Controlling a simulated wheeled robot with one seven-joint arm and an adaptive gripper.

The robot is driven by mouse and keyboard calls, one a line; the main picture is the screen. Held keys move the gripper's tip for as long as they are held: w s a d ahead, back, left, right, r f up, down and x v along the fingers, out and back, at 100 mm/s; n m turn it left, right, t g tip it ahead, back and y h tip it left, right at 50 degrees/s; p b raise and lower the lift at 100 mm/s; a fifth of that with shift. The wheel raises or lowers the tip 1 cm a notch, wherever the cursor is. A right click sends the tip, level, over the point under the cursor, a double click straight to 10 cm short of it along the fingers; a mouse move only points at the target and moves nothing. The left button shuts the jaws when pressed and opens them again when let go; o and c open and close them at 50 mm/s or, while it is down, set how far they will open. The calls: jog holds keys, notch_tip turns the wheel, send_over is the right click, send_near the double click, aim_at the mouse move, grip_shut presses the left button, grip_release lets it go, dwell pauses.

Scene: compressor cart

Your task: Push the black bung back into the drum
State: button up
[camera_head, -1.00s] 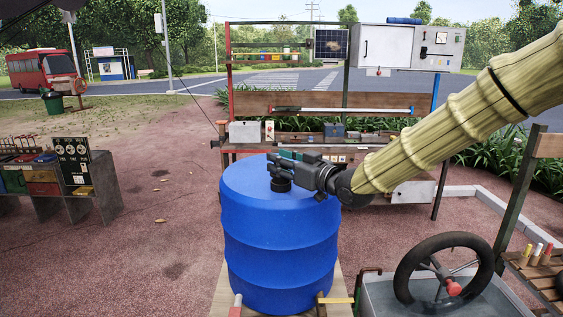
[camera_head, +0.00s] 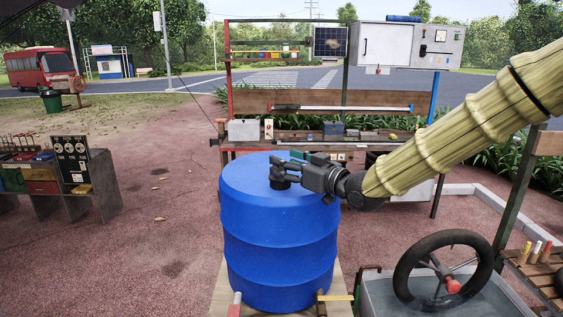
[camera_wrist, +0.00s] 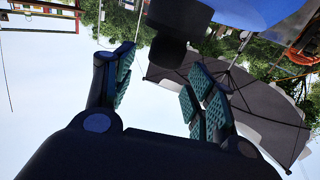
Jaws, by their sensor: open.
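The black bung (camera_head: 279,183) stands up from the top of the blue drum (camera_head: 275,235) in the head view. My gripper (camera_head: 289,167) is open and level beside it, coming in from the right just above the drum top. In the wrist view the bung (camera_wrist: 167,52) shows as a dark stepped cylinder beyond the gap between my open fingers (camera_wrist: 162,78). I cannot tell whether a finger touches the bung. How deep the bung sits in its hole is hidden.
The drum stands on a wooden base (camera_head: 342,290). A black handwheel (camera_head: 443,270) and a grey basin (camera_head: 385,300) are at the front right. A workbench with tools (camera_head: 350,103) stands behind. Open ground (camera_head: 165,235) lies left of the drum.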

jog(key=v, duration=0.9)
jog(key=shift+s+d, duration=0.2)
jog(key=shift+r, duration=0.15)
